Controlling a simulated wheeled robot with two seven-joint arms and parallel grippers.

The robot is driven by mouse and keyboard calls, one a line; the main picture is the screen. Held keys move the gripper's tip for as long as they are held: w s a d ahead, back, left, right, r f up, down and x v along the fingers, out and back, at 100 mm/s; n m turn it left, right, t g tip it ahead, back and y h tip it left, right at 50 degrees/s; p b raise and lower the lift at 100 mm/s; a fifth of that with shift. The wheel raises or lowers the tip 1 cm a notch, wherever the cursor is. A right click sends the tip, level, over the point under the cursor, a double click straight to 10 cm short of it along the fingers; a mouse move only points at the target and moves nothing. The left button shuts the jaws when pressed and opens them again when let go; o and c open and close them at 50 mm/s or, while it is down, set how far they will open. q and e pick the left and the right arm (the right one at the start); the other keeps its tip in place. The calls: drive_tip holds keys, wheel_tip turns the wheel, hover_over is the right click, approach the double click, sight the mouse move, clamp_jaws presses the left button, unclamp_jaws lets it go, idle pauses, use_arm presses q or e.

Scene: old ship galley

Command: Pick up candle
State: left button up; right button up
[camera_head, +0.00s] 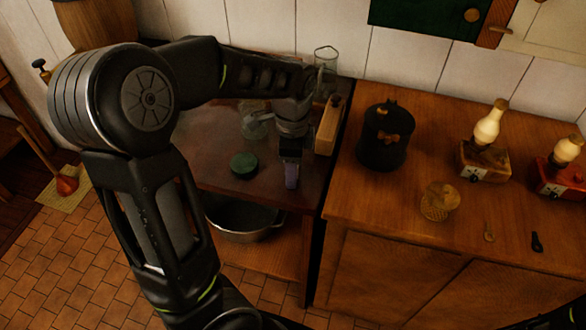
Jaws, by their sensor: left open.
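My left arm reaches in from the left over the dark red-brown table. My left gripper (291,152) points down near the table's right part and is open. A small pale violet upright piece, seemingly the candle (291,178), shows directly below the gripper. The gripper hides its upper part, and I cannot tell whether the fingers touch it. Only a dark part of my right arm shows at the lower right corner; its gripper is out of the picture.
A green round lid (244,165), a glass jar (254,122) and a wooden block (329,126) are near the gripper. A tall glass (326,70) stands behind. A black canister (385,136), a wicker pot (439,201) and two lamps (486,140) stand on the right cabinet. A metal pot (241,218) sits below.

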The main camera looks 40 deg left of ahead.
idle(0.3)
use_arm(q)
clamp_jaws()
idle(0.4)
